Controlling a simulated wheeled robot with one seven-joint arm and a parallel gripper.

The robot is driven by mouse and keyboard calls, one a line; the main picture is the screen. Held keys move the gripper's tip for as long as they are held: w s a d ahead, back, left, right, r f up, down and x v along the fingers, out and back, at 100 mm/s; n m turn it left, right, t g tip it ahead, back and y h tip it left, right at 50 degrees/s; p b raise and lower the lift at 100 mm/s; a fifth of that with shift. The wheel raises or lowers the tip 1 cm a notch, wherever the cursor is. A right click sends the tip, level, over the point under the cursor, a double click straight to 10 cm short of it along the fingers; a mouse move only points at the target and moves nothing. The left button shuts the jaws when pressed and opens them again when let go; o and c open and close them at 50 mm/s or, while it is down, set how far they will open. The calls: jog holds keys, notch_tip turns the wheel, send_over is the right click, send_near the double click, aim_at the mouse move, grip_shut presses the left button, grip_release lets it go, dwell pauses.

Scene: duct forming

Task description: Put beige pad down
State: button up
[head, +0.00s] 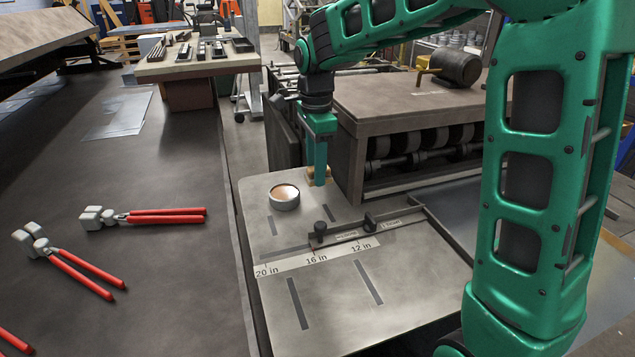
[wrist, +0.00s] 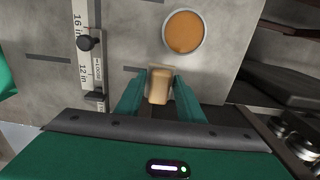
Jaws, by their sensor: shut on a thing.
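The beige pad (wrist: 159,88) is between the two fingers of my gripper (wrist: 160,82) in the wrist view, and the fingers are shut on it. In the head view my gripper (head: 318,182) points down at the back of the grey plate (head: 330,290), close to the wooden-topped machine. Part of the beige pad (head: 322,173) shows behind the fingers there. I cannot tell whether the pad touches the plate. A round tin with an orange-brown top (head: 284,196) stands on the plate to the left of my gripper; it also shows in the wrist view (wrist: 184,32).
A ruler gauge (head: 316,259) with a black-knobbed stop (head: 320,230) lies across the plate. The machine with rollers (head: 420,120) stands right behind my gripper. Red-handled tools (head: 165,216) lie on the dark table at left. The plate's front is clear apart from dark slots.

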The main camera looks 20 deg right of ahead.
aim_at(319, 193)
jog(key=w+d+f, duration=0.1)
jog(key=w, duration=0.1)
jog(key=w+d+f, duration=0.1)
jog(key=shift+w+d+f, duration=0.1)
jog(key=shift+w+f, duration=0.25)
jog(key=shift+f, duration=2)
jog(key=shift+f, duration=0.1)
jog(key=o, duration=1.2)
notch_tip(319, 193, up, 12)
